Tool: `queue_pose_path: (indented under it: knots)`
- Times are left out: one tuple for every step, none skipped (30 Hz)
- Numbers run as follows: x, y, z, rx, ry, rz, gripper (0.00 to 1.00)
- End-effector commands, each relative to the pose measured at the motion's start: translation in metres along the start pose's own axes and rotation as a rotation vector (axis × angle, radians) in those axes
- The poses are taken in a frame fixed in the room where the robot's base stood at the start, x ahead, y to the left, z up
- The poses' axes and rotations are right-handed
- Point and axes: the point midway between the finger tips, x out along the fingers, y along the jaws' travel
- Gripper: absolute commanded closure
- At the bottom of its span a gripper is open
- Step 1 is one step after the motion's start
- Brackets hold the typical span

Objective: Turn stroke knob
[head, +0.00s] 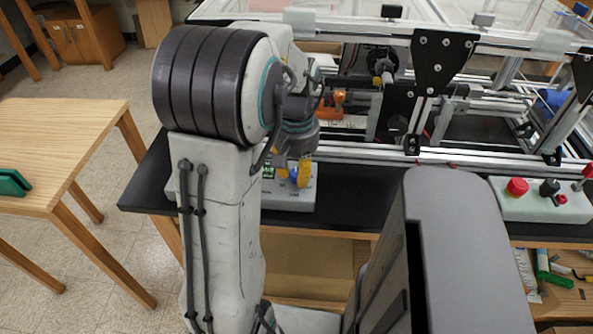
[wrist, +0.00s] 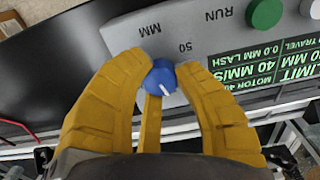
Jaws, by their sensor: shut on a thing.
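The blue stroke knob (wrist: 160,76) sits on the grey control box (wrist: 205,36), near the printed marks "50" and "MM". A white pointer line shows on it, toward the lower right in the wrist view. My gripper (wrist: 162,66) has its two yellow fingers on either side of the knob and is shut on it. In the head view my gripper (head: 302,174) reaches down to the control box (head: 298,202) at the bench's front edge. The knob is hard to make out there.
A green button (wrist: 265,12) and a green-lettered display (wrist: 275,72) are close to my right finger. The extrusion frame (head: 440,155) stands behind. A second box (head: 535,208) with a red button (head: 517,186) is at the right. A wooden table (head: 60,140) stands left.

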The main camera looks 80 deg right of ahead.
Motion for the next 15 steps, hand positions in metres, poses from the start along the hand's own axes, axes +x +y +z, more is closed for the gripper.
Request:
queue_pose_path:
  knots:
    - [0.0029,-0.0004,0.0038,-0.045,-0.015,-0.003,1.00]
    - [0.0029,-0.0004,0.0039,-0.074,-0.015,-0.003,1.00]
    - [0.0030,-0.0003,0.0039,-0.112,-0.016,-0.004,1.00]
    - [0.0030,-0.0003,0.0040,-0.140,-0.016,-0.004,1.00]
    - [0.0030,-0.0002,0.0040,-0.168,-0.016,-0.004,1.00]
    - [0.0030,-0.0001,0.0040,-0.206,-0.016,-0.004,1.00]
    - [0.0030,-0.0001,0.0040,-0.235,-0.016,-0.005,1.00]
    - [0.0030,0.0000,0.0041,-0.263,-0.016,-0.005,1.00]
    - [0.0030,0.0000,0.0041,-0.300,-0.016,-0.005,1.00]
    - [0.0031,0.0001,0.0041,-0.328,-0.016,-0.006,1.00]
    - [0.0031,0.0001,0.0041,-0.355,-0.016,-0.006,1.00]
    - [0.0030,0.0002,0.0040,-0.391,-0.016,-0.006,1.00]
    - [0.0031,0.0003,0.0040,-0.417,-0.016,-0.006,1.00]
    - [0.0031,0.0003,0.0040,-0.442,-0.016,-0.006,1.00]
    - [0.0031,0.0004,0.0040,-0.475,-0.016,-0.007,1.00]
